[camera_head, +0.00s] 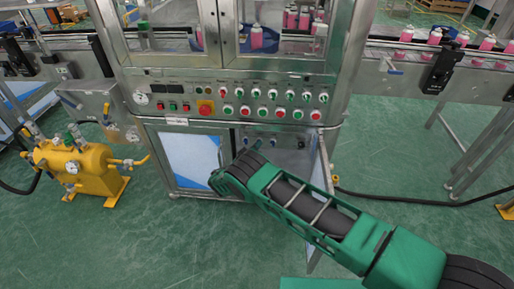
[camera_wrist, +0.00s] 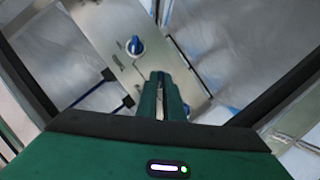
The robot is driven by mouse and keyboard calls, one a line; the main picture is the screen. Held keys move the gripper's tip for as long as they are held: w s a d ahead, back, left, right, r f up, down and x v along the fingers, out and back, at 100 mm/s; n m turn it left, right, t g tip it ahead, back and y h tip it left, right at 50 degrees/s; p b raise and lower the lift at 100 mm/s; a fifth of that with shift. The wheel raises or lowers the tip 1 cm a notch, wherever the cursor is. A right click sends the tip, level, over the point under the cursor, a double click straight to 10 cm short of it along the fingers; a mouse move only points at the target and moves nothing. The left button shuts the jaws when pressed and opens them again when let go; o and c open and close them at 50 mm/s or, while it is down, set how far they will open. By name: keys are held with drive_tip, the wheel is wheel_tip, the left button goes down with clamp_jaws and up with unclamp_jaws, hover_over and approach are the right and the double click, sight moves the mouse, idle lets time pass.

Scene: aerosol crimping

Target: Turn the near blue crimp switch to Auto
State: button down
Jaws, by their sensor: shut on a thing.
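A metal plate (camera_wrist: 110,45) in the wrist view carries a blue switch knob (camera_wrist: 135,45), which stands free of my gripper. My gripper (camera_wrist: 161,79) has its two green fingers close together, lower on the same plate. They are shut on what I take to be the near blue crimp switch, almost wholly covered by the fingers, so its setting cannot be read. In the head view, small blue knobs (camera_head: 273,141) show in the open lower cabinet, below the main button panel (camera_head: 240,105). My arm hides the fingertips there.
An open cabinet door (camera_head: 322,190) stands close to the right of my arm. A closed door (camera_head: 190,160) is at left. Two dark blue handles (camera_wrist: 107,75) lie left of the plate. A yellow pump unit (camera_head: 75,165) stands on the floor at left.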

drive_tip(key=shift+a+f, duration=0.1)
drive_tip(key=shift+a, duration=0.1)
drive_tip(key=c, duration=1.9)
unclamp_jaws()
drive_tip(key=shift+d, duration=0.1)
drive_tip(key=shift+s, duration=0.1)
drive_tip(key=v, duration=1)
drive_tip(key=shift+s, duration=0.25)
